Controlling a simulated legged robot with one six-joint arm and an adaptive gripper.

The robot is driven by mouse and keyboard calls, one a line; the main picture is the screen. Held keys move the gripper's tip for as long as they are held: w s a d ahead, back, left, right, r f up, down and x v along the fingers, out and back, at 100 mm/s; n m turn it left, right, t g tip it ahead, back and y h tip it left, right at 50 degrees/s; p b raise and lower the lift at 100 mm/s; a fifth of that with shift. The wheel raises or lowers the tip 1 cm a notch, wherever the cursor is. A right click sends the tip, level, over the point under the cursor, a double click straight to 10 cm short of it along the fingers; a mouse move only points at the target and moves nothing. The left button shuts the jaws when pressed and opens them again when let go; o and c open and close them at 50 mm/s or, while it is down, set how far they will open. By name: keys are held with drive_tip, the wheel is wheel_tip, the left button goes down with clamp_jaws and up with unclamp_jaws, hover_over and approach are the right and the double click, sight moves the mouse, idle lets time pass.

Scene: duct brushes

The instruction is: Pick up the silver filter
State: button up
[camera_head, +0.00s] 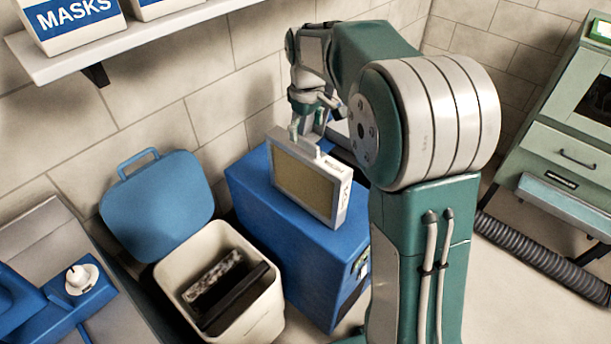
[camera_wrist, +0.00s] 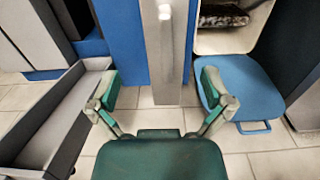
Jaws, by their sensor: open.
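The silver filter (camera_head: 330,190) has a pale metal frame around a tan panel. It stands upright on top of the blue cabinet (camera_head: 290,250) in the head view. In the wrist view its narrow edge (camera_wrist: 160,55) runs down the middle, with a small light knob near the top. My gripper (camera_head: 312,118) is at the filter's top edge in the head view, and whether it touches is unclear. In the wrist view my gripper (camera_wrist: 160,92) is open, with its green-padded fingers spread to either side of the filter's line and apart from it.
A cream bin (camera_head: 250,315) with an open blue lid (camera_head: 158,205) holds dark filters, left of the cabinet. A wall shelf (camera_head: 130,45) carries mask boxes. A green machine (camera_head: 560,150) and a ribbed hose (camera_head: 540,260) are at right. Tiled wall stands behind.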

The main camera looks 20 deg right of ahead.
sight(306, 150)
drive_tip(key=f, duration=0.7)
drive_tip(key=shift+s+a+f, duration=0.1)
drive_tip(key=shift+s+a, duration=0.05)
drive_tip(key=shift+s, duration=0.2)
drive_tip(key=c, duration=1.4)
